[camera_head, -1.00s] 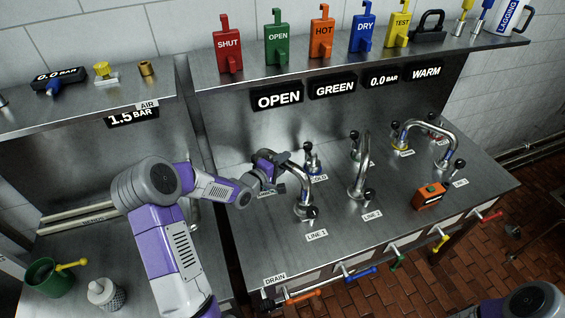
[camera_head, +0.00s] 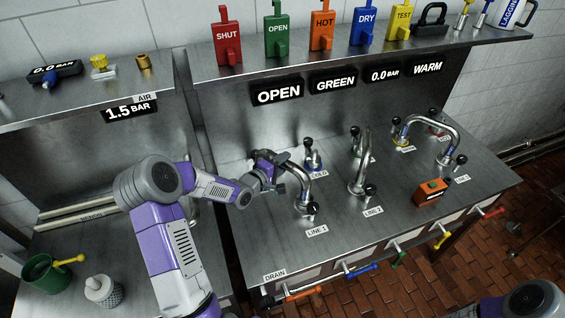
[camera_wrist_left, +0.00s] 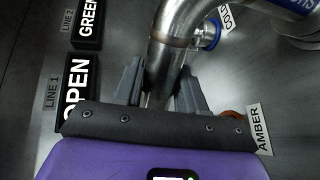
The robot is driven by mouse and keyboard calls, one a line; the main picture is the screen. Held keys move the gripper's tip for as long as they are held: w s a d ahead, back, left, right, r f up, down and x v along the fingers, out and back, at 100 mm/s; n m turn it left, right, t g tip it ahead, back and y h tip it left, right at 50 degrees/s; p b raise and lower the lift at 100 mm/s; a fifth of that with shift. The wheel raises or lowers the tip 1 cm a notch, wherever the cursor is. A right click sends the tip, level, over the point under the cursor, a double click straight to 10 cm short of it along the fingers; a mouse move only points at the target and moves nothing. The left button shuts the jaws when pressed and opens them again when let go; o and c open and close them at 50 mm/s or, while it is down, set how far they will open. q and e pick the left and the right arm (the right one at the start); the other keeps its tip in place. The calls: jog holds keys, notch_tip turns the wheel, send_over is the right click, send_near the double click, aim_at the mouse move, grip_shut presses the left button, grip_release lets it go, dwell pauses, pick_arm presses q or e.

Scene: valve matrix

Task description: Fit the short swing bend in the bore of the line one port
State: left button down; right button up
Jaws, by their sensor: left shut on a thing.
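My left gripper (camera_head: 283,168) is shut on the short swing bend (camera_head: 300,178), a curved steel pipe that comes down toward the line one port (camera_head: 305,208). The bend's lower end meets the port area in the head view, but I cannot tell how deep it sits in the bore. The port stands behind the LINE 1 label (camera_head: 317,231) and has a black-knobbed clamp. In the left wrist view the bend (camera_wrist_left: 170,55) runs between the two grey fingers (camera_wrist_left: 160,88). My right gripper is out of view.
A taller bend (camera_head: 361,165) stands at line two, and an arched bend (camera_head: 432,122) spans ports at the right. A blue-collared cold port (camera_head: 313,160) is close behind my gripper. An orange box (camera_head: 430,191) sits on the bench. Coloured handles line the front edge.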

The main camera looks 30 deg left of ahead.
pick_arm(q)
jog(key=shift+f, duration=0.15)
jog(key=c, duration=0.6)
grip_release()
jog(key=shift+o, duration=0.2)
jog(key=shift+f, duration=0.1)
jog(key=v, duration=0.7)
jog(key=shift+s+p, duration=0.25)
jog(key=shift+p, duration=0.05)
jog(key=shift+a, duration=0.1)
notch_tip(320, 180, up, 8)
jog(key=p, duration=0.8)
jog(key=shift+r, duration=0.25)
